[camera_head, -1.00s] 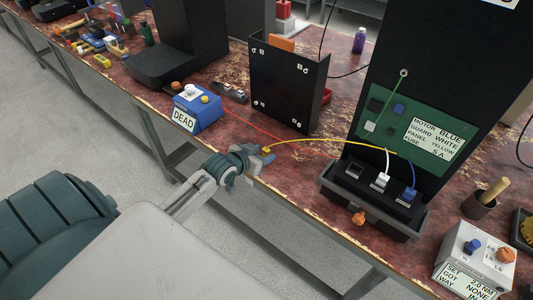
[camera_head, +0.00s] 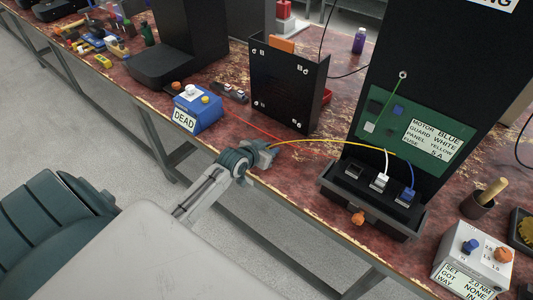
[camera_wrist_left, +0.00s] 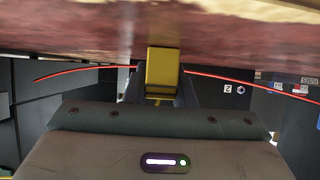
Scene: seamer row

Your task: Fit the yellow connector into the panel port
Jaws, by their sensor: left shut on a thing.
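My left gripper (camera_head: 268,150) is over the front part of the red worn bench, left of the black port block. It is shut on the yellow connector (camera_wrist_left: 162,68), which sits between the fingers in the left wrist view; in the head view the gripper hides it. A yellow cable (camera_head: 325,141) runs from there to the green board (camera_head: 415,130). The port block (camera_head: 372,200) has an empty port (camera_head: 353,171) at its left, a white connector (camera_head: 380,180) in the middle and a blue connector (camera_head: 407,195) at the right. My right gripper is not in view.
A blue box marked DEAD (camera_head: 196,110) stands left of the gripper, with a red wire (camera_head: 250,125) leading from it. A black panel (camera_head: 288,85) stands behind. An orange knob (camera_head: 358,218) fronts the block. A grey setting box (camera_head: 472,258) stands at the right.

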